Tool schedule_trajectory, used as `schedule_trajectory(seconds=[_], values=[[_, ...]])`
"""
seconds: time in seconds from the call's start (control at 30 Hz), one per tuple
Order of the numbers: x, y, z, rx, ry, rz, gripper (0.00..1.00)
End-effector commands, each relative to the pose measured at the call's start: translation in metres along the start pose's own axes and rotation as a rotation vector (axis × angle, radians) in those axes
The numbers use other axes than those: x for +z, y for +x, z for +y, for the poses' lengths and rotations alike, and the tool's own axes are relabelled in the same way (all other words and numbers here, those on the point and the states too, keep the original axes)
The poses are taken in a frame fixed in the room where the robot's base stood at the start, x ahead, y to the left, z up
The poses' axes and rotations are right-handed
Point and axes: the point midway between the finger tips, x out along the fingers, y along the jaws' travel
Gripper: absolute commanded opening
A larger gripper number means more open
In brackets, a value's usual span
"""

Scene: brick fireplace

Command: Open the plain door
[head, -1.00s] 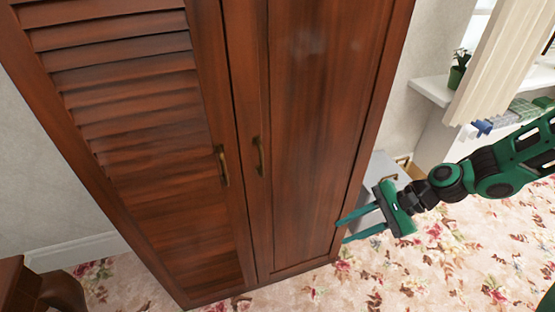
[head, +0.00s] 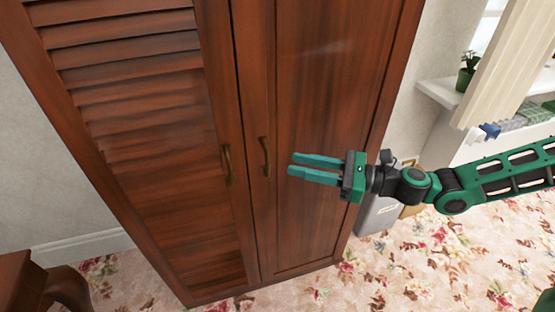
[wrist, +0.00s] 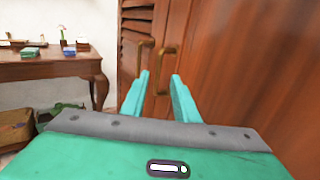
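A dark reddish wooden wardrobe has a slatted door (head: 140,130) on the left and a plain door (head: 325,90) on the right. The plain door's brass handle (head: 265,156) is a vertical bar near its left edge, and it also shows in the wrist view (wrist: 165,64). The slatted door's handle (head: 227,164) is just left of it. Both doors look shut. My gripper (head: 291,164) is in front of the plain door, its fingers pointing left at the handle with a small gap. It is open and empty. In the wrist view the plain door's handle lies beyond the fingertips (wrist: 160,80).
A wooden table (wrist: 50,68) with small items stands left of the wardrobe. A grey box (head: 378,213) is on the floor by the wardrobe's right side. A white shelf with a potted plant (head: 467,72) is at the right. Flowered carpet (head: 420,270) lies clear in front.

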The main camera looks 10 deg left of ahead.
Motion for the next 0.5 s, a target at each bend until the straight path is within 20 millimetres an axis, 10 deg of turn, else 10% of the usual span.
schedule_trajectory(seconds=[0.5], values=[[-0.001, 0.069, 0.0, 0.001, -0.001, 0.002, 0.27]])
